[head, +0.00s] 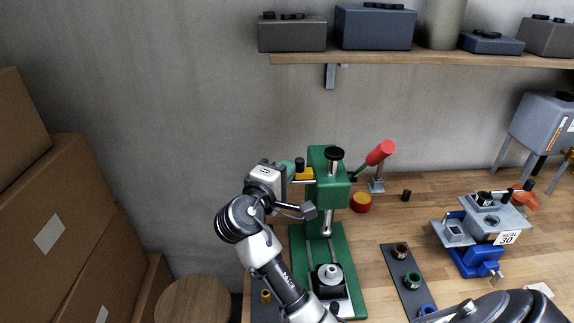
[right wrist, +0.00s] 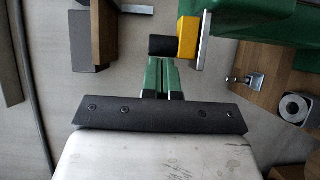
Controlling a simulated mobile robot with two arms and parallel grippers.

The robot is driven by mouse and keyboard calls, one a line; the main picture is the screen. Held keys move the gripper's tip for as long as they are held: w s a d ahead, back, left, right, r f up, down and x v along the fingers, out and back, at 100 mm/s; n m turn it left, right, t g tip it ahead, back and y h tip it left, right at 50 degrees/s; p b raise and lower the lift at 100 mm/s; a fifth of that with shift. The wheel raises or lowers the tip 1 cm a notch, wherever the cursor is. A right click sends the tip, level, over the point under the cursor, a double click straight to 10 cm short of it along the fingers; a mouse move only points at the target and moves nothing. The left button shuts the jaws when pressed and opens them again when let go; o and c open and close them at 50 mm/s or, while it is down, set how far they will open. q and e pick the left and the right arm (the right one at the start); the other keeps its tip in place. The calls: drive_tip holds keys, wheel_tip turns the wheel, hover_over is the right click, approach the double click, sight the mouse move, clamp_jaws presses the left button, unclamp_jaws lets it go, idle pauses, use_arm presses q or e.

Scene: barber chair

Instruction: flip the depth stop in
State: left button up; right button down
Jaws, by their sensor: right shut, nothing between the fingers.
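A green press (head: 329,185) stands on the bench with a black top knob and a red-handled lever. On its left side is a yellow depth stop (head: 304,174) with a black knob (head: 299,163); in the right wrist view the yellow block (right wrist: 188,40) shows beside the black knob (right wrist: 163,45). My right gripper (head: 288,168) is left of the press head. Its green fingers (right wrist: 162,65) are shut and empty, with their tips right at the black knob; whether they touch is unclear. My left gripper is not in view.
A black strip (head: 390,262) with several coloured rings lies right of the press. A blue fixture (head: 478,262) stands farther right. A red and yellow round part (head: 361,202) sits behind. Cardboard boxes (head: 70,240) and a round stool (head: 194,301) are at left.

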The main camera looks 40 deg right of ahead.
sight(304, 168)
use_arm(q)
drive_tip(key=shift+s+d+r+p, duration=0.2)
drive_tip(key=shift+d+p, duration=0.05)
drive_tip(key=shift+p, duration=0.05)
use_arm(e)
drive_tip(key=s+d, duration=0.2)
drive_tip(key=d, duration=0.1)
drive_tip(key=shift+r, duration=0.1)
idle(0.3)
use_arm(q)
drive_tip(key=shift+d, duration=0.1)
